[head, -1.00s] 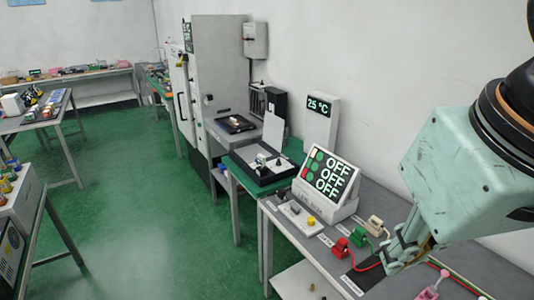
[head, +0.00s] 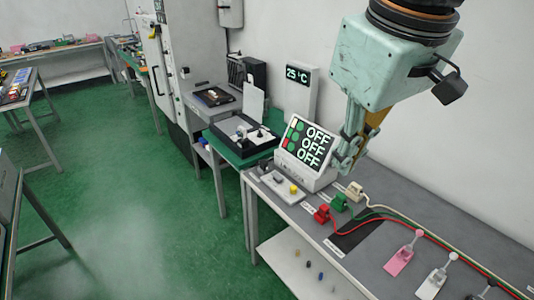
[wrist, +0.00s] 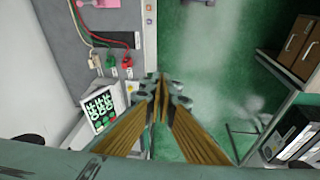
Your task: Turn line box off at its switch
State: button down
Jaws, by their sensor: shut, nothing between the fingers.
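No box that I can surely name as the line box stands out, and the labels are too small to read. A tilted white panel (head: 308,146) reads OFF on three rows beside coloured marks; it also shows in the wrist view (wrist: 99,108). A white strip with small knobs (head: 281,184), one yellow, lies in front of it on the grey bench. My gripper (head: 346,160) is raised just right of the panel in the head view. In the wrist view its fingers (wrist: 160,88) are together and empty, and they hide part of the bench edge.
Red (head: 321,213), green (head: 339,202) and cream (head: 354,191) plugs with cables sit right of the strip. A pink lever fixture (head: 401,256) and a white one (head: 436,278) stand farther right. A 25 °C display (head: 299,88) stands behind. Green floor is open in front.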

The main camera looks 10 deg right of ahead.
jog(key=w+n+p, duration=0.1)
jog(key=w+n, duration=0.4)
jog(key=w, duration=1)
jog(key=n+g+p, duration=0.3)
jog(key=n, duration=1.1)
send_over(281, 179)
notch_tip(281, 179, down, 31)
jog(key=shift+w, duration=0.15)
notch_tip(281, 179, down, 14)
jog(key=shift+r+b, duration=0.1)
jog(key=shift+b, duration=0.2)
